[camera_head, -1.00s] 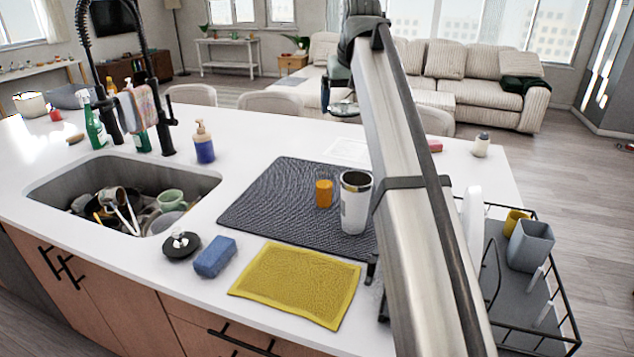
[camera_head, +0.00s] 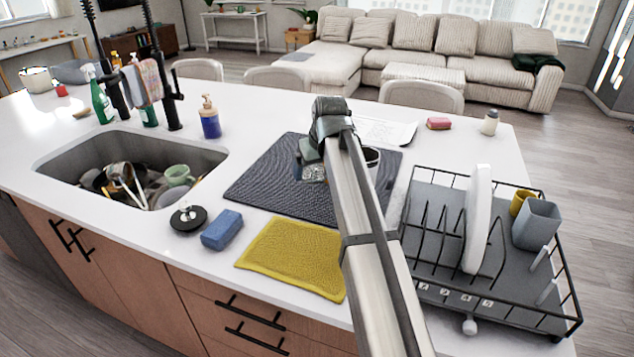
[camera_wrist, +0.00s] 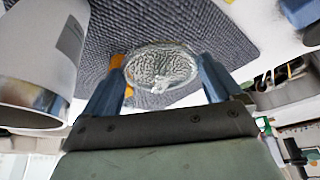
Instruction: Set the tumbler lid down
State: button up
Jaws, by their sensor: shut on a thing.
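The tumbler lid (camera_wrist: 162,68) is a clear, round disc held between the two blue fingers of my gripper (camera_wrist: 163,78) in the wrist view. In the head view the lid (camera_head: 313,174) shows in part beneath my gripper (camera_head: 311,163), over the dark drying mat (camera_head: 265,175). I cannot tell whether it touches the mat. The white tumbler (camera_wrist: 45,55) stands close by, at the left in the wrist view; in the head view only part of its open rim (camera_head: 372,157) shows behind my arm. An orange cup (camera_wrist: 116,62) is partly hidden behind the lid and a finger.
A yellow cloth (camera_head: 290,258), blue sponge (camera_head: 222,230) and black round stopper (camera_head: 188,218) lie in front of the mat. The sink (camera_head: 60,165) holds dishes at left. A wire dish rack (camera_head: 440,255) stands at right. The mat's left part is bare.

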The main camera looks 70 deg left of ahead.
aim_at(313, 203)
jog(key=shift+f, duration=4.7)
jog(key=shift+f, duration=0.1)
jog(key=o, duration=0.7)
jog(key=v, duration=1.2)
